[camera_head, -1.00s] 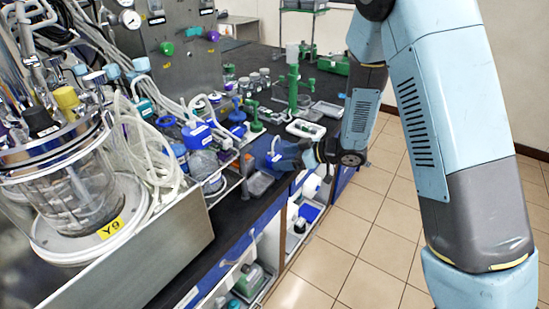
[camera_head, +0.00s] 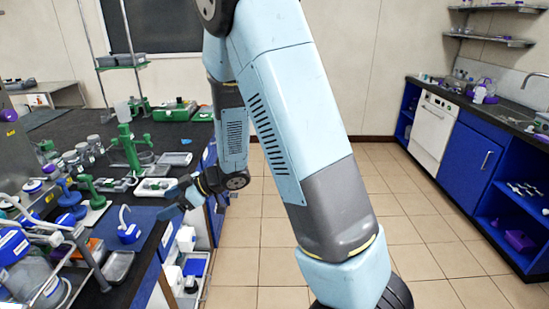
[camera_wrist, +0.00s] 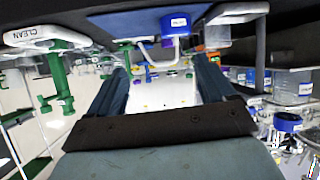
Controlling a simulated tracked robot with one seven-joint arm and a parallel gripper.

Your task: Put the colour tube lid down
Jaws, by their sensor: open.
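My gripper (camera_head: 172,205) is over the front edge of the dark bench in the head view, pointing left. In the wrist view my gripper (camera_wrist: 161,65) shows its two dark fingers spread apart, with no object clearly held between them. I cannot make out the colour tube lid for certain in either view. Tiny coloured dots show on a bright area between the fingers, too small to identify.
The bench holds a green stand (camera_head: 127,145), a white tray (camera_head: 155,187), a grey tray (camera_head: 117,265) and several jars. In the wrist view a white tray marked CLEAN (camera_wrist: 45,33) is at upper left. Tiled floor (camera_head: 250,240) lies clear to the right.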

